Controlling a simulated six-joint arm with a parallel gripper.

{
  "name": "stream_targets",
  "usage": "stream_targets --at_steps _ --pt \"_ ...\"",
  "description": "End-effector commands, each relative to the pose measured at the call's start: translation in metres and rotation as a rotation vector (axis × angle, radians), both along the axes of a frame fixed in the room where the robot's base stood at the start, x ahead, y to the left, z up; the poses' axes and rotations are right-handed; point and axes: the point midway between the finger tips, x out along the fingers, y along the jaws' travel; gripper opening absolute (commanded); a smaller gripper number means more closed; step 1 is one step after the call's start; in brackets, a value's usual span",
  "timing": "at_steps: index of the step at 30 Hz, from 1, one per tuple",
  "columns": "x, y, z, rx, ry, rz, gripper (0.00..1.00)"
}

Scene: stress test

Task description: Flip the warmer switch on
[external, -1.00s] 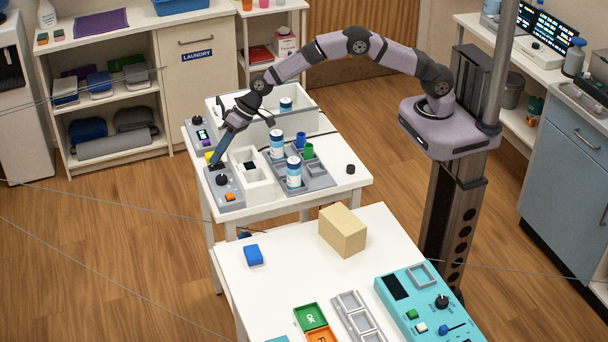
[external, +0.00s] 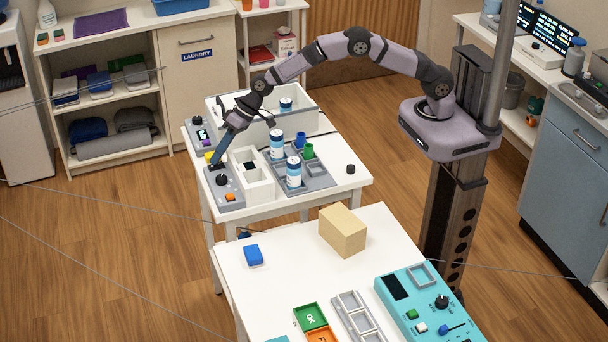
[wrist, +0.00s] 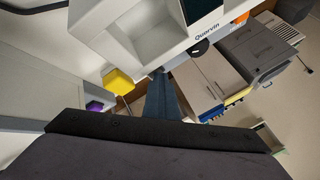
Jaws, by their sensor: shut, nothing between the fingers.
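My gripper (external: 217,160) is shut and empty, pointing down at the left side of the back table. Its tip is at the far edge of a grey control box (external: 237,203) with a black knob (external: 222,180) and an orange button (external: 230,197). I cannot tell whether it touches the box. In the wrist view the narrow blue fingers (wrist: 160,98) point away from the camera, below a pale housing marked "Quarvin" (wrist: 150,30). The warmer switch is not clearly identifiable; the gripper may hide it. A yellow block (external: 209,156) is close beside the fingertips.
A second grey box with a small display (external: 202,134) stands behind. A white divided box (external: 262,190) is close to the right, then a grey tray (external: 318,181) with white-and-blue bottles. A large white bin (external: 308,101) stands behind. The table's front right is mostly clear.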

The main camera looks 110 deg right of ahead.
Motion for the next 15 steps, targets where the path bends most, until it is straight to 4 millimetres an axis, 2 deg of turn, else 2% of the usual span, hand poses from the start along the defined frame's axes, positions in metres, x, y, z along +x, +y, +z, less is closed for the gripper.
stream_targets --at_steps 1,15 --pt "-0.0022 0.0011 -0.0057 0.002 0.009 0.002 0.0" --pt "-0.0051 0.002 -0.0144 0.004 0.019 0.004 0.0"
